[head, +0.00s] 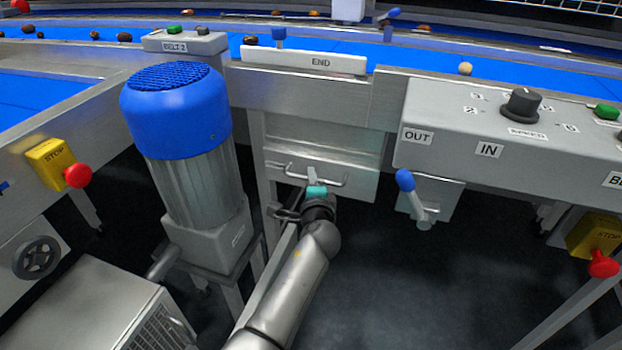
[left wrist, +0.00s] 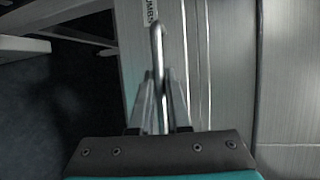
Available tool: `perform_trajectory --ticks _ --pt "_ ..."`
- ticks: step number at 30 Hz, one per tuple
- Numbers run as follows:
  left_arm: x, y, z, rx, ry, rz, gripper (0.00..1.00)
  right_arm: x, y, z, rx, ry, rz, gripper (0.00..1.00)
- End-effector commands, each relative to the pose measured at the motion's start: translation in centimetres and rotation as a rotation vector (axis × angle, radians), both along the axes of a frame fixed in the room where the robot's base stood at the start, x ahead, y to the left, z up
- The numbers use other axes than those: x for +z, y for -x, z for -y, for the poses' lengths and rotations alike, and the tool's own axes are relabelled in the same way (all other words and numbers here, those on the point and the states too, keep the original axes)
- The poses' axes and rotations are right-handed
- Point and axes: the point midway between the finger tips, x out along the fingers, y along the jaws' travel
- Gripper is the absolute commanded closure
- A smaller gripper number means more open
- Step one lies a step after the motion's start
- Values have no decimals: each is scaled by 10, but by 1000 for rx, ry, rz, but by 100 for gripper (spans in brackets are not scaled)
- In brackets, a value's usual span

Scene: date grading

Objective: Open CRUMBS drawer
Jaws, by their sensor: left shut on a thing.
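The drawer (head: 353,160) is a grey metal front under the END bar, with a wire bar handle (head: 338,181) across it. In the left wrist view a label on the drawer front (left wrist: 150,12) is partly cut off and ends in "UMBS". My left gripper (head: 316,188) is at the handle, with its teal part toward the drawer. In the left wrist view its fingers (left wrist: 160,100) are closed around the handle bar (left wrist: 157,45). The head view does not clearly show a gap at the drawer's edge. My right gripper is not in view.
A blue-topped motor (head: 176,105) stands close left of my left arm. A blue-knobbed lever (head: 405,180) hangs right of the drawer under a grey control box (head: 440,120). Red stop buttons (head: 77,175) sit at both sides. Dark floor lies open below right.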

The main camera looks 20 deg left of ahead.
Motion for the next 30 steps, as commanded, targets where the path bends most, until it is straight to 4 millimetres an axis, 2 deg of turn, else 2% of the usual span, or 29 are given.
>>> perform_trajectory --ticks 2,30 --pt "0 0 0 0 0 0 100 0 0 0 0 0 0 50" --pt "0 0 -1 1 -1 1 100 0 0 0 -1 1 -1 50"
